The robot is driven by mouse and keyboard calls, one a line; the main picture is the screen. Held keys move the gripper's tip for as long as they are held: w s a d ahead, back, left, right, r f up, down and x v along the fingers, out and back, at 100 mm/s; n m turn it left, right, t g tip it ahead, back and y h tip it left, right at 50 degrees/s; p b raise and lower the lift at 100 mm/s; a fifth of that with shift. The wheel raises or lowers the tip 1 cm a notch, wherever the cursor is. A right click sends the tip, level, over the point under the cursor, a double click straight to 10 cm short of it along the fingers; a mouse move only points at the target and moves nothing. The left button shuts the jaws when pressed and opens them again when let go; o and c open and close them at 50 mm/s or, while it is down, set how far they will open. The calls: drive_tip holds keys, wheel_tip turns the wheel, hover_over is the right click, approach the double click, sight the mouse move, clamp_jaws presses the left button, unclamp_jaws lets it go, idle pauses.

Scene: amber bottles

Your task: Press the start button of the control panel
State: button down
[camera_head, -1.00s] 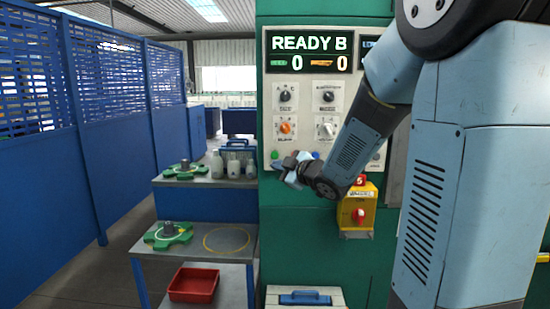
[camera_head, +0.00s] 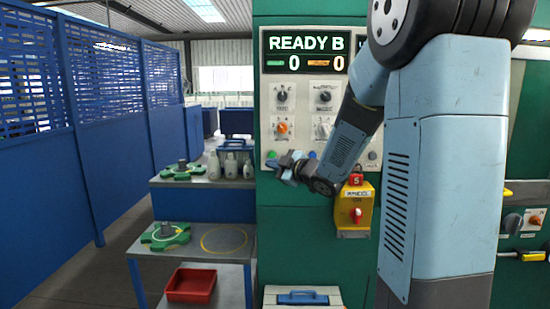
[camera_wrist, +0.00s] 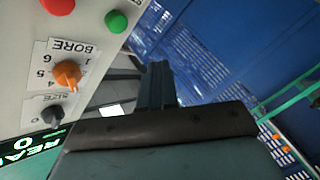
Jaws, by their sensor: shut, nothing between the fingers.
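The control panel (camera_head: 302,136) is a pale plate on a green cabinet, with a lit display (camera_head: 307,51) reading "READY B" and two zeros. A green button (camera_head: 272,155) is at its lower left; it also shows near the top of the wrist view (camera_wrist: 116,21). A red button (camera_wrist: 58,6) is beside it in the wrist view; my arm's end partly hides this row in the head view. My gripper (camera_head: 281,166) is shut and empty, just below and right of the green button in the head view. Its fingers (camera_wrist: 160,84) appear apart from the button in the wrist view.
An orange knob (camera_head: 282,128) and dark knobs sit above the buttons. A yellow switch box (camera_head: 354,210) is below my wrist. Left stand a bench (camera_head: 205,181) with white bottles (camera_head: 231,165) and a red tray (camera_head: 191,285). A blue fence (camera_head: 110,150) lines the aisle.

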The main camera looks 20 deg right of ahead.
drive_tip(key=shift+w+d, duration=0.3)
drive_tip(key=shift+w, duration=0.5)
drive_tip(key=shift+w+d, duration=0.25)
drive_tip(key=shift+w, duration=0.6)
drive_tip(key=shift+w+d, duration=0.3)
drive_tip(key=shift+w, duration=0.5)
drive_tip(key=shift+w, duration=0.15)
drive_tip(key=shift+w+d+r, duration=0.1)
drive_tip(key=shift+w, duration=0.3)
drive_tip(key=shift+w+d, duration=0.15)
drive_tip(key=shift+w, duration=0.25)
idle(1.0)
drive_tip(key=shift+s, duration=0.1)
drive_tip(key=shift+s+a, duration=0.25)
drive_tip(key=shift+s, duration=0.45)
drive_tip(key=shift+s+a, duration=0.25)
drive_tip(key=shift+s, duration=0.55)
drive_tip(key=shift+s+a, duration=0.3)
drive_tip(key=shift+s, duration=0.5)
drive_tip(key=shift+s+a, duration=0.25)
drive_tip(key=shift+s, duration=0.55)
